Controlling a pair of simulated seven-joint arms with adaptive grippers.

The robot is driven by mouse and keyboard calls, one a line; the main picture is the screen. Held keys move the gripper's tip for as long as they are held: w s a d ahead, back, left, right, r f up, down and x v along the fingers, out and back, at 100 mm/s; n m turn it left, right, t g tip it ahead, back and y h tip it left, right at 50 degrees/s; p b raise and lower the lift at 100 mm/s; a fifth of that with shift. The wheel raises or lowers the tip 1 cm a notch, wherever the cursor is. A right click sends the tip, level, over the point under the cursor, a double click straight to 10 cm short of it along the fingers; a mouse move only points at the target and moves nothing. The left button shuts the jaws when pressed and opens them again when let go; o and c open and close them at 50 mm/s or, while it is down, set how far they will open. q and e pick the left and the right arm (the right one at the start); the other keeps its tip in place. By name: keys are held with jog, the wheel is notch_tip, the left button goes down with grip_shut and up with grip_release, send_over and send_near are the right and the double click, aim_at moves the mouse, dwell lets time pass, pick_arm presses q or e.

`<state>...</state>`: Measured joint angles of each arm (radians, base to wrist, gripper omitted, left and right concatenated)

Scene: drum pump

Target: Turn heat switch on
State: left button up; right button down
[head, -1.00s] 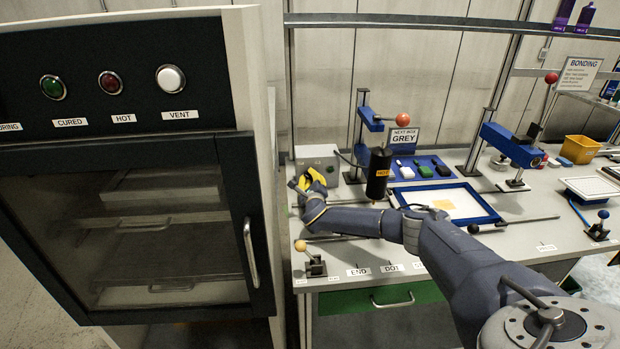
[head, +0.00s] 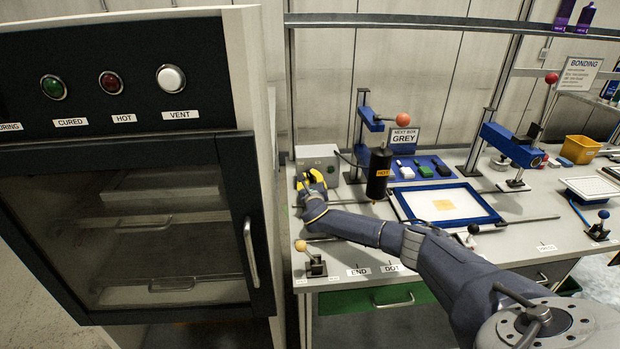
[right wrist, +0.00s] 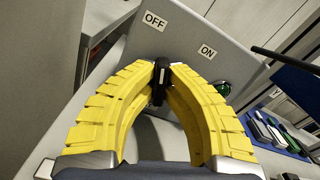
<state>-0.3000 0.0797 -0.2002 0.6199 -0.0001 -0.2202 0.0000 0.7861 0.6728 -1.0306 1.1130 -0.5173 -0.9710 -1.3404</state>
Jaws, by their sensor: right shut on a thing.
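The grey heat switch box (head: 318,158) stands at the back left of the bench. In the right wrist view its face (right wrist: 190,32) carries an OFF label (right wrist: 155,20) and an ON label (right wrist: 207,52), with a green lamp (right wrist: 221,88) below ON. My right gripper (head: 309,177) is at the front of the box. In the right wrist view its yellow fingers (right wrist: 162,80) are shut on the black switch lever (right wrist: 158,84). The lever shows between the fingertips, below and nearer OFF; its base is partly hidden. My left gripper is not in view.
A black cylinder marked HOT (head: 378,175) stands just right of my right gripper. A blue-framed tray (head: 450,222) and blue presses (head: 510,146) are further right. A large oven cabinet (head: 240,90) stands close on the left. A yellow-knobbed lever (head: 312,262) is at the bench front.

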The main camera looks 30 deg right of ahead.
jog(key=m, duration=0.4)
jog(key=shift+d, duration=0.15)
jog(key=m, duration=0.9)
jog(key=shift+r+m, duration=0.1)
jog(key=shift+m, duration=0.2)
jog(key=c, duration=1.5)
grip_release()
jog(key=shift+w, duration=0.15)
jog(key=shift+o, duration=0.2)
jog(key=shift+a, duration=0.2)
jog(key=shift+v, duration=3.8)
